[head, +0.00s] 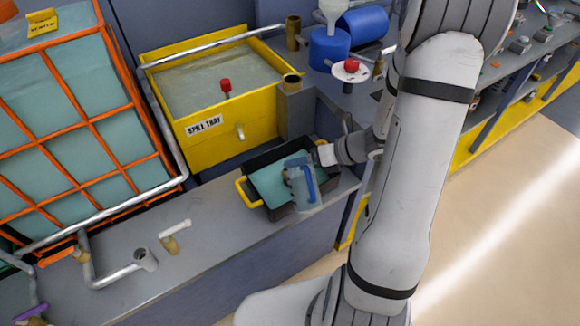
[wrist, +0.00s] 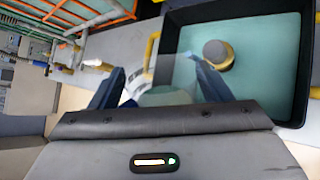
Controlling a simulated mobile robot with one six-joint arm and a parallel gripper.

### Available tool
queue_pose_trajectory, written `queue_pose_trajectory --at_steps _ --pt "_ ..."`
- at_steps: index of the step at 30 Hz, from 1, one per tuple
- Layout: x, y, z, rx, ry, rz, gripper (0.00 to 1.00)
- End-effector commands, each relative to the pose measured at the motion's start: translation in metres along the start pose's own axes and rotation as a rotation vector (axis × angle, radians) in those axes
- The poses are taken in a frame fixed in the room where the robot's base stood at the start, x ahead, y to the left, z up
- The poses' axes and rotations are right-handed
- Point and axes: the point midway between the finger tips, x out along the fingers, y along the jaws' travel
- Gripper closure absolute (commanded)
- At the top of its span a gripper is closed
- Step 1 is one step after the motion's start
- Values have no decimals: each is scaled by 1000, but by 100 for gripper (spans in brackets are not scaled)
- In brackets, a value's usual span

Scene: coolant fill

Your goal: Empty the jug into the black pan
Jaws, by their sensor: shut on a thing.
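The black pan (head: 245,168) sits on the grey bench top, with a yellow handle at its left end and teal liquid inside. The pan also fills the upper right of the wrist view (wrist: 308,60). The jug (head: 300,190), see-through with a blue handle, is at the pan's right front part. My gripper (head: 318,158) reaches in from the right and is shut on the jug. In the wrist view the jug's clear body (wrist: 165,97) shows between my two dark fingers (wrist: 155,72). Its exact tilt and how much it holds are hard to tell.
A round brass-and-grey piece (wrist: 218,53) shows within the pan's area. A yellow spill tray (head: 235,150) stands behind the pan. An orange-caged teal tank (head: 75,100) is at the left. Pipes and a valve (head: 172,238) stand on the front left bench.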

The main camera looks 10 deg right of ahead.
Motion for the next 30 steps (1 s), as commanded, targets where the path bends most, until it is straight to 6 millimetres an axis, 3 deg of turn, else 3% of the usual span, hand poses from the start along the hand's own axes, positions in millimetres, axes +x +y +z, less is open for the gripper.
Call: queue_pose_trajectory --at_steps 30 --pt "5 -5 2 75 76 1 88"
